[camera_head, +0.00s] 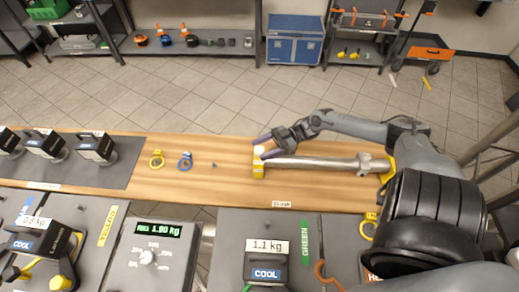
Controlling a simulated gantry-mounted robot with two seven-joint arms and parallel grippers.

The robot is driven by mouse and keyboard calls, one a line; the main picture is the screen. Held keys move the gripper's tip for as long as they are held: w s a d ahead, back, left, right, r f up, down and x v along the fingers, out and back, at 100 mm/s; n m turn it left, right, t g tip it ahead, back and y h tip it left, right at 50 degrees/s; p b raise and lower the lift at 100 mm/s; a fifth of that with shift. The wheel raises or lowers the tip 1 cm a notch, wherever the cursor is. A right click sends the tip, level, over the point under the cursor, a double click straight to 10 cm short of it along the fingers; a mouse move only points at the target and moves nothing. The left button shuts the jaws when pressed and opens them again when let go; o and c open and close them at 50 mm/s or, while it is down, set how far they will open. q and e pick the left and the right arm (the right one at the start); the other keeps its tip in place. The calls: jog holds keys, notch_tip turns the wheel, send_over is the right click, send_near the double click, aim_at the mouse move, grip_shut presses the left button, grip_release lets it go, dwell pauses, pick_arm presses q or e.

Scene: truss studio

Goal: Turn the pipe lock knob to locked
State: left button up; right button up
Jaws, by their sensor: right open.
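A grey pipe (318,162) lies across the wooden bench between two yellow brackets, the left one (259,170) and the right one (388,168). A small white round part (261,150), which may be the lock knob, sits at the pipe's left end above the left bracket. A grey clamp-like part (365,162) is near the pipe's right end. My right gripper (262,146) is open, its purple-tipped fingers close around or over the white part; I cannot tell whether they touch it. The knob's lock state is too small to read. My left gripper is not in view.
A yellow ring (157,159) and a blue ring (185,160) lie on the bench to the left. A scale display (158,229) and labelled panels line the front. The bench (220,185) between rings and pipe is mostly clear.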

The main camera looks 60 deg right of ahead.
jog(key=v, duration=0.9)
jog(key=shift+b, duration=0.45)
jog(key=shift+c, duration=0.2)
